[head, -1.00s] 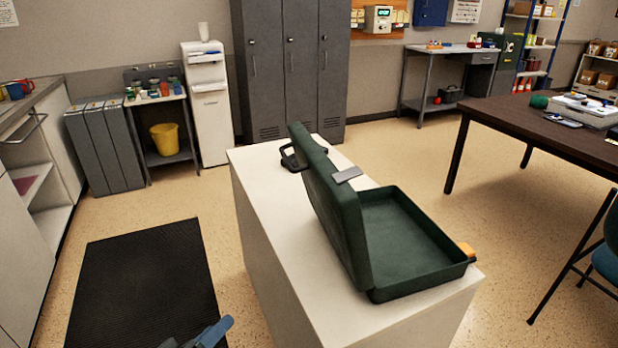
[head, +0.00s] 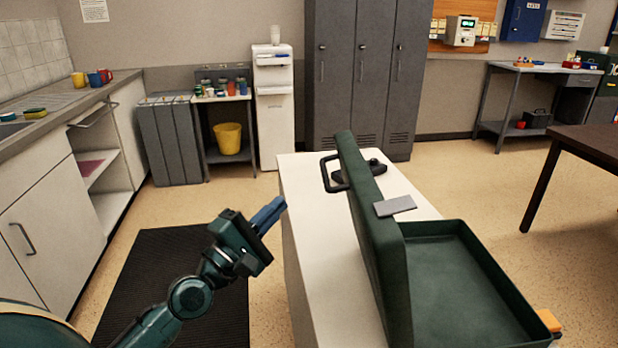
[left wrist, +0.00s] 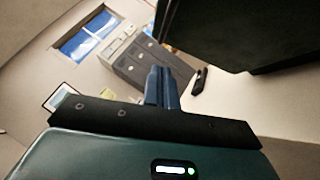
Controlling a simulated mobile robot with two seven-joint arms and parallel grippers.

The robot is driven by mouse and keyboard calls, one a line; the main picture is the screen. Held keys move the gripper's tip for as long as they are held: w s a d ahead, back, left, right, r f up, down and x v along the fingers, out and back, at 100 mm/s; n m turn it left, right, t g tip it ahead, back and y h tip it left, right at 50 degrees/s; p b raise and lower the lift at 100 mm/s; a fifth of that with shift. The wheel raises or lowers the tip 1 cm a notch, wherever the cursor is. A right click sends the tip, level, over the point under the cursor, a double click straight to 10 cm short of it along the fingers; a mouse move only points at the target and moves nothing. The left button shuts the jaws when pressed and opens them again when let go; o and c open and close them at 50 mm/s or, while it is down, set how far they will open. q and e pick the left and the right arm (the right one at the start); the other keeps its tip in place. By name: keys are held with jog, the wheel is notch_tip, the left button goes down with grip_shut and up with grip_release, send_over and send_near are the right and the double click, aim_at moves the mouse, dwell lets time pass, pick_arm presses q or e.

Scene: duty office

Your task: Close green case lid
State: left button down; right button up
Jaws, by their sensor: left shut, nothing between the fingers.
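The green case lies on a white counter (head: 312,230) with its tray (head: 465,290) open to the right. Its lid (head: 372,235) stands up along the tray's left side, with a black handle (head: 332,174) on the lid's outer face. A grey flat piece (head: 395,206) shows beside the lid's inner face. My left gripper (head: 268,215) is left of the lid, apart from it, with its blue fingers together and empty. In the left wrist view the fingers (left wrist: 162,88) point forward and a dark body, seemingly the lid (left wrist: 235,35), fills the upper right. My right gripper is not in view.
An orange piece (head: 549,321) sits at the tray's right edge. A dark object (head: 372,168) lies on the counter behind the lid. A brown table (head: 590,145) stands at right. A black mat (head: 175,280) covers the floor at left.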

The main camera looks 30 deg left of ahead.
pick_arm(q)
jog(key=w+d+r+p, duration=0.3)
jog(key=w+d, duration=0.1)
jog(key=w, duration=0.1)
jog(key=shift+w, duration=0.4)
